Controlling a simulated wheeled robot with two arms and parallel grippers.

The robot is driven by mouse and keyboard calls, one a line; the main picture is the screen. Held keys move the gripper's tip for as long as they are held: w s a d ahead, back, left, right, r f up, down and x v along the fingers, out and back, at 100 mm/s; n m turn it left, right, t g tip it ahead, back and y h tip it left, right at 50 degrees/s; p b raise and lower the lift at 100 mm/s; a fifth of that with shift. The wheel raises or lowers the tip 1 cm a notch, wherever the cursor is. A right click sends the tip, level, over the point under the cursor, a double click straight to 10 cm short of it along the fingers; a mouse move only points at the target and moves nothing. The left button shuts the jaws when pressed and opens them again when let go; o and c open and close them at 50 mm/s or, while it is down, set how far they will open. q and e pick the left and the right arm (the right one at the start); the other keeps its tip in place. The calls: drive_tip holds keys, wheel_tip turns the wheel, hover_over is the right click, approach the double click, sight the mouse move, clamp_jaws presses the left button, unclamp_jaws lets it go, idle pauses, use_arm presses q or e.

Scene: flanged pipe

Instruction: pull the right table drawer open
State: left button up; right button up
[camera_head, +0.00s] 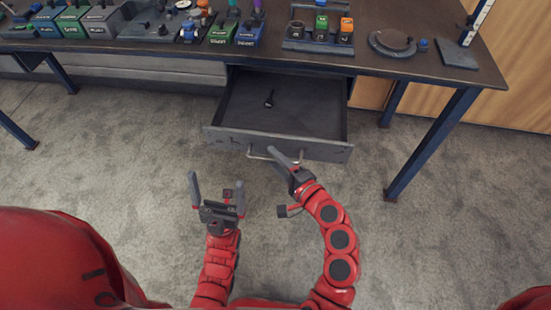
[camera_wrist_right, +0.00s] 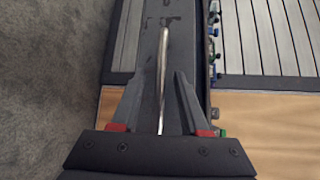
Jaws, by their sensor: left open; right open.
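The right table drawer (camera_head: 295,105) stands pulled out from under the table in the head view, with a small dark item (camera_head: 269,99) lying inside. Its metal handle (camera_head: 262,156) runs along the grey drawer front (camera_head: 325,152). My right gripper (camera_head: 287,158) is at the right part of the handle. In the right wrist view my right gripper (camera_wrist_right: 154,92) is open, with the handle (camera_wrist_right: 163,75) running between its two fingers; whether they touch it I cannot tell. My left gripper (camera_head: 217,182) is open and empty, below and left of the drawer front.
The dark table (camera_head: 375,68) carries coloured bins (camera_head: 225,32), a tray with small blocks (camera_head: 320,35) and a round dark disc (camera_head: 392,41). A blue table leg (camera_head: 430,145) stands right of the drawer. The carpet (camera_head: 120,160) to the left is clear.

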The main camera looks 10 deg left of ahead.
drive_tip(key=p+v, duration=0.3)
drive_tip(key=v, duration=1.4)
drive_tip(key=shift+d+p, duration=0.2)
drive_tip(key=shift+p, duration=0.2)
drive_tip(key=shift+s, duration=0.1)
